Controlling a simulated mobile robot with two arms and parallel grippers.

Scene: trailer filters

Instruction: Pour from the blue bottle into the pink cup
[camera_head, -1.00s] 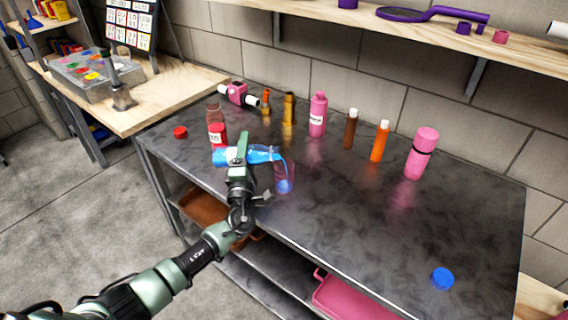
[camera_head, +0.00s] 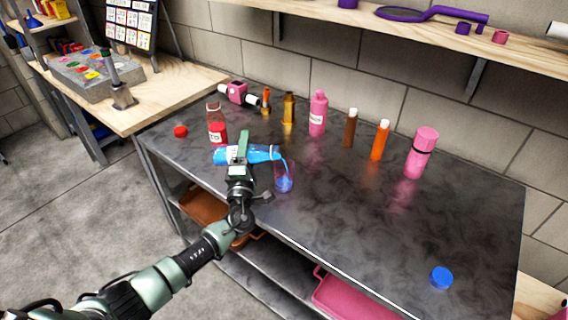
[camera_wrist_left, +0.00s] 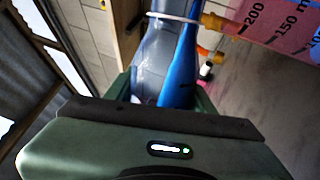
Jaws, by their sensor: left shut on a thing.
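The blue bottle (camera_head: 262,154) lies tipped nearly level in my left gripper (camera_head: 241,150), its mouth pointing right. Blue liquid runs from its mouth into the transparent pink cup (camera_head: 284,178), which stands upright on the dark table (camera_head: 400,230) and holds some blue liquid. My left gripper is shut around the bottle's body. In the left wrist view, the bottle (camera_wrist_left: 178,60) shows between the fingers with blue liquid inside, and the pink cup (camera_wrist_left: 285,22) with volume marks is at upper right. My right gripper is not in view.
A bottle with red contents (camera_head: 217,128) stands behind the left gripper. Pink, brown and orange bottles (camera_head: 380,140) and a pink flask (camera_head: 421,153) line the back. A blue cap (camera_head: 441,278) lies at front right. The table's middle right is clear.

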